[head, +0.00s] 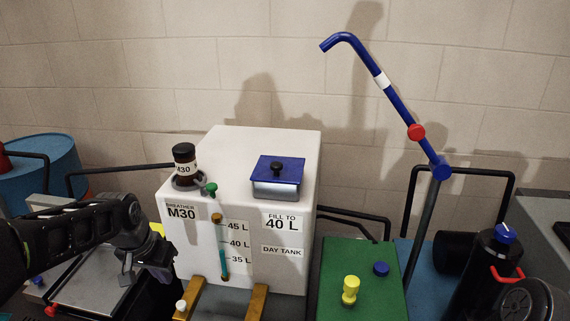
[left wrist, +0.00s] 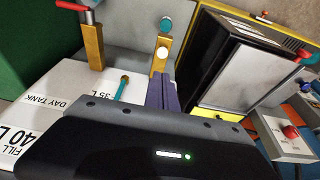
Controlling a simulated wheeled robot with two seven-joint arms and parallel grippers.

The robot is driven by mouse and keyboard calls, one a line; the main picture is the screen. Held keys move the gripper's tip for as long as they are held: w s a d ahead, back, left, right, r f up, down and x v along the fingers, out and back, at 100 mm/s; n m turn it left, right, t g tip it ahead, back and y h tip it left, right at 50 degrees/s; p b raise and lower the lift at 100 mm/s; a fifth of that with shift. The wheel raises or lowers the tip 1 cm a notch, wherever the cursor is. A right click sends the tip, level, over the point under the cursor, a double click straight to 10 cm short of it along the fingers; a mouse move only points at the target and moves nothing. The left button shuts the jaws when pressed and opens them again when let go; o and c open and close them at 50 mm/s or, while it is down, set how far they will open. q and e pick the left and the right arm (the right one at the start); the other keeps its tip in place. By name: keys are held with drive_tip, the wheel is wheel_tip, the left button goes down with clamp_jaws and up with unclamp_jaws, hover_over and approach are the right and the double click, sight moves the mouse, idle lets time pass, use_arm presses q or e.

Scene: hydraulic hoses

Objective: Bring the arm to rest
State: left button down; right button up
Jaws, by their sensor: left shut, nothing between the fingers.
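My left arm comes in from the left in the head view. Its gripper (head: 158,270) hangs just left of the white day tank (head: 300,165), in front of its lower left side. In the left wrist view the two purple fingers (left wrist: 162,92) are together with nothing between them. They show close to a brass post with a white knob, though I cannot tell the exact gap. My right gripper does not show.
The tank carries a brown M30 bottle (head: 184,163), a blue-lidded filler (head: 277,172) and a level gauge (head: 221,250). A blue drum (head: 45,165) stands at left. A green panel (head: 340,260) and a tall blue pipe (head: 397,102) stand at right.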

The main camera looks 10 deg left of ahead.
use_arm(q)
drive_tip(key=s+d+f+g+h, duration=0.1)
drive_tip(key=s+d+f, duration=0.1)
drive_tip(key=d+f, duration=0.45)
drive_tip(key=s+d+f+h, duration=0.1)
drive_tip(key=d+f, duration=0.2)
drive_tip(key=f, duration=0.6)
drive_tip(key=s+d+f+g+h, duration=0.1)
drive_tip(key=s+d+f, duration=0.1)
drive_tip(key=d+f, duration=0.45)
drive_tip(key=s+d+f+n+g+h, duration=0.1)
drive_tip(key=s+d+f+n, duration=0.1)
drive_tip(key=s+d+f, duration=0.45)
drive_tip(key=s+d+f+n+g, duration=0.1)
drive_tip(key=s+d+f, duration=0.3)
drive_tip(key=s+f, duration=0.6)
drive_tip(key=shift+m+t, duration=0.6)
drive_tip(key=shift+m, duration=0.1)
drive_tip(key=r, duration=0.1)
drive_tip(key=w+d+r, duration=0.1)
drive_tip(key=r, duration=0.1)
drive_tip(key=d+r, duration=0.1)
drive_tip(key=shift+w+d+r, duration=0.2)
drive_tip(key=shift+d+r, duration=0.05)
drive_tip(key=shift+a, duration=0.1)
